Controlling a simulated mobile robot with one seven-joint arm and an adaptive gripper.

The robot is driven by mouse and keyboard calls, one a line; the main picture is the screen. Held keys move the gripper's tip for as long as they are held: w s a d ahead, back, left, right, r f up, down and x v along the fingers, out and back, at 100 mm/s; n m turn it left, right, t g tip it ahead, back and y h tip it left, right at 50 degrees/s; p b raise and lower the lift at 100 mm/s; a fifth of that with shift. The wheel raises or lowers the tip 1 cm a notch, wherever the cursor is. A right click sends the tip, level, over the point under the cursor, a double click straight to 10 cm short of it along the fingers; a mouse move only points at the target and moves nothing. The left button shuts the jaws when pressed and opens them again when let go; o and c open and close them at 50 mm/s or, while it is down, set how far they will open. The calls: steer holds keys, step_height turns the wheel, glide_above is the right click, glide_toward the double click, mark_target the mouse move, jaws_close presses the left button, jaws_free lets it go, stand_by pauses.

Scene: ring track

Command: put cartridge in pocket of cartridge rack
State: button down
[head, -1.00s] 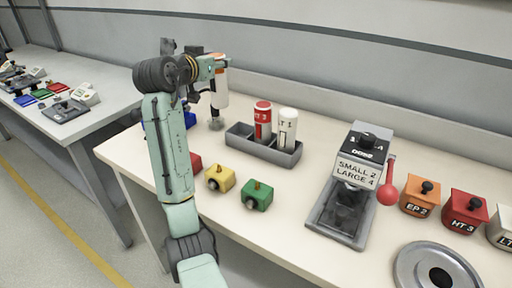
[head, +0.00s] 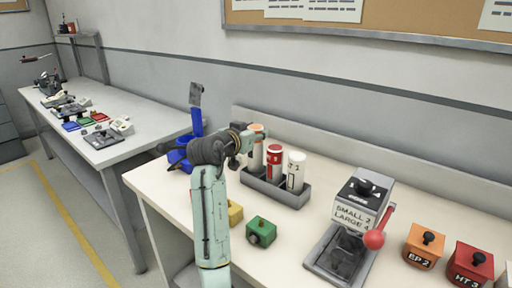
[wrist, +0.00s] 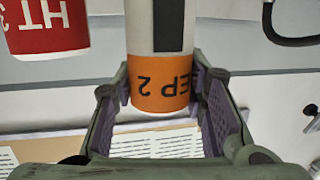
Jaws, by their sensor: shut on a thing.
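My gripper (head: 258,131) is shut on the white cartridge with an orange top band (head: 256,154). In the wrist view the cartridge (wrist: 160,60) stands between both fingers, and its orange band reads "EP 2". It is upright at the left end of the grey cartridge rack (head: 291,196), over or in the left pocket. My gripper and arm hide part of it, so I cannot tell how deep its lower end sits. A red cartridge (head: 273,163) and a white cartridge (head: 295,172) stand in the other rack pockets. The red one (wrist: 47,35) also shows in the wrist view.
A blue holder (head: 197,122) stands left behind my arm. A green block (head: 261,231) and a yellow block (head: 235,213) lie in front of the rack. A press-like device (head: 350,225) with a red-knobbed lever stands to the right, beside orange and red boxes (head: 424,245).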

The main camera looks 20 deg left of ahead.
mark_target(256, 145)
steer(key=shift+f+p, duration=0.55)
steer(key=shift+f, duration=1.5)
steer(key=shift+f, duration=0.2)
steer(key=c, duration=1.3)
jaws_free()
